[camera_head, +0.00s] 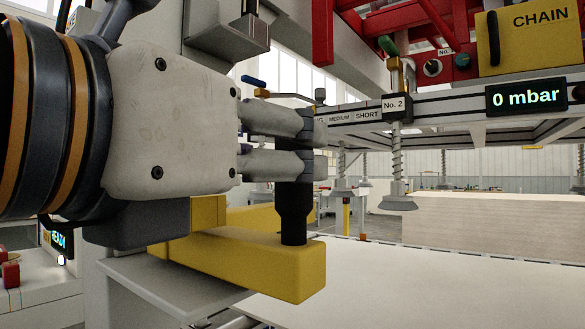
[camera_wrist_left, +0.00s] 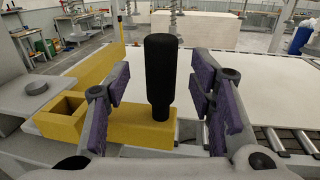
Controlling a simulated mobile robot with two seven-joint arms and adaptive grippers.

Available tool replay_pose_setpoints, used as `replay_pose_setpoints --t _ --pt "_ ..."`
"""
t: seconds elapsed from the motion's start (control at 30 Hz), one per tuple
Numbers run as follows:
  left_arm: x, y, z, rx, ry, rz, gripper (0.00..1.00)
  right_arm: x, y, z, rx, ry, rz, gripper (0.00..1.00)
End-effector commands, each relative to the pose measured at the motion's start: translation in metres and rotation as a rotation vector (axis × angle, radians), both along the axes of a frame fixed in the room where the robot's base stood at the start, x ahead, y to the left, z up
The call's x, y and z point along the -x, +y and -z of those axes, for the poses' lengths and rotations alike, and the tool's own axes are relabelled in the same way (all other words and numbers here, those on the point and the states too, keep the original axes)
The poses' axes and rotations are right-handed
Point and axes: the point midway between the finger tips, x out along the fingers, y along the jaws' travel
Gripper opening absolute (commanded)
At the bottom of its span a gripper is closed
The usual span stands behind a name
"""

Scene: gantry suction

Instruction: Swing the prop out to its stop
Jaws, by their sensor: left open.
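The prop is a yellow arm (camera_head: 265,268) with an upright black handle (camera_head: 294,212) at its end. In the left wrist view the yellow arm (camera_wrist_left: 145,128) lies across the middle and the black handle (camera_wrist_left: 161,75) stands on it. My left gripper (camera_head: 308,145) comes in from the left at the height of the handle's upper part. In the wrist view its purple-padded fingers are open on either side of the handle, with a visible gap to each pad. In the head view the fingers hide the handle's top. The right gripper is in neither view.
A pale sheet (camera_head: 400,285) lies on rollers to the right of the prop. Above it hangs a frame with suction cups (camera_head: 397,203) and a display (camera_head: 526,96) reading 0 mbar. A yellow CHAIN box (camera_head: 530,38) hangs at upper right. A sheet stack (camera_head: 490,222) stands behind.

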Motion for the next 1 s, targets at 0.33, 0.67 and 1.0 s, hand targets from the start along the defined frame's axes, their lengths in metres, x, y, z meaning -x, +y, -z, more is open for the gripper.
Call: replay_pose_setpoints --t 0.33,0.67,1.0 --pt "-0.041 -0.021 -0.001 0.000 -0.001 0.000 0.49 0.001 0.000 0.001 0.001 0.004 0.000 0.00" --pt "-0.041 -0.021 -0.001 0.000 -0.002 0.000 0.24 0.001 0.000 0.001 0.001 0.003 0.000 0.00" --pt "-0.042 -0.021 -0.001 0.000 -0.002 0.003 0.00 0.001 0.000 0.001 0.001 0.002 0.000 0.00"
